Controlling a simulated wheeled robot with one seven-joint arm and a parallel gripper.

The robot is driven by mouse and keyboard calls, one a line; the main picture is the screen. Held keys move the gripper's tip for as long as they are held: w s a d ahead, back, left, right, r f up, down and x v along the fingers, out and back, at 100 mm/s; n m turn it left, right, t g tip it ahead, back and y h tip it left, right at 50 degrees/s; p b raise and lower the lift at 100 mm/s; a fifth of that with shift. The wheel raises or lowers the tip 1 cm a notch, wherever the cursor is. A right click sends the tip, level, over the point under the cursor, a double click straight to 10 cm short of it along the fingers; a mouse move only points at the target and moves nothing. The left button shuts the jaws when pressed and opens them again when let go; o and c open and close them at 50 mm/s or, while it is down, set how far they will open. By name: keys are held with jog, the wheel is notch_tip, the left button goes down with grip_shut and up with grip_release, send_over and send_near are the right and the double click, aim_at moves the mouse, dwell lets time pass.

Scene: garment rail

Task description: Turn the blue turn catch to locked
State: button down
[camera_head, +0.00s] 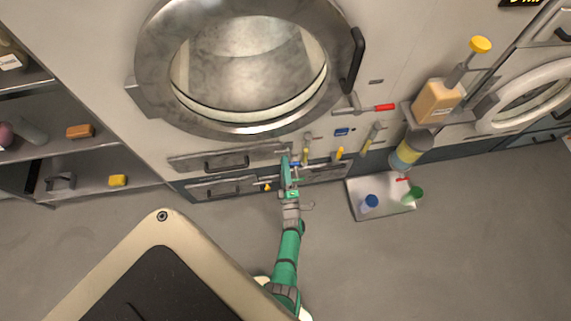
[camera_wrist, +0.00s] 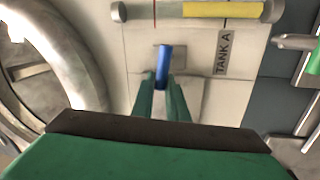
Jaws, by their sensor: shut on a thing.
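The blue turn catch (camera_wrist: 165,62) is a small blue bar on a grey plate in the wrist view, standing nearly upright in the picture with a slight tilt. My gripper (camera_wrist: 162,84) has its two green fingers on either side of the bar's lower end and is shut on it. In the head view my green gripper (camera_head: 291,171) is at the lower panel under the big round door. Only a small bit of the blue catch (camera_head: 297,164) shows there beside the fingers. No lock marking is readable.
A gauge tube with yellow fill (camera_wrist: 222,9) and a "TANK A" label (camera_wrist: 222,53) are close by. The round door (camera_head: 150,80) is above, and a red-ended lever (camera_head: 383,107) is to the right. A tray with bottles (camera_head: 366,211) stands on the floor at right.

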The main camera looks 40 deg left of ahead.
jog(key=shift+s+a+f+n+g, duration=0.1)
jog(key=shift+n+g, duration=0.05)
jog(key=shift+n, duration=0.4)
jog(key=shift+s+a+f+n+g, duration=0.1)
jog(key=shift+n+g, duration=0.05)
jog(key=shift+n, duration=0.4)
jog(key=c, duration=1.7)
grip_release()
jog(key=shift+c, duration=0.2)
jog(key=shift+w+d, duration=0.1)
jog(key=v, duration=1.1)
jog(key=shift+f, duration=0.2)
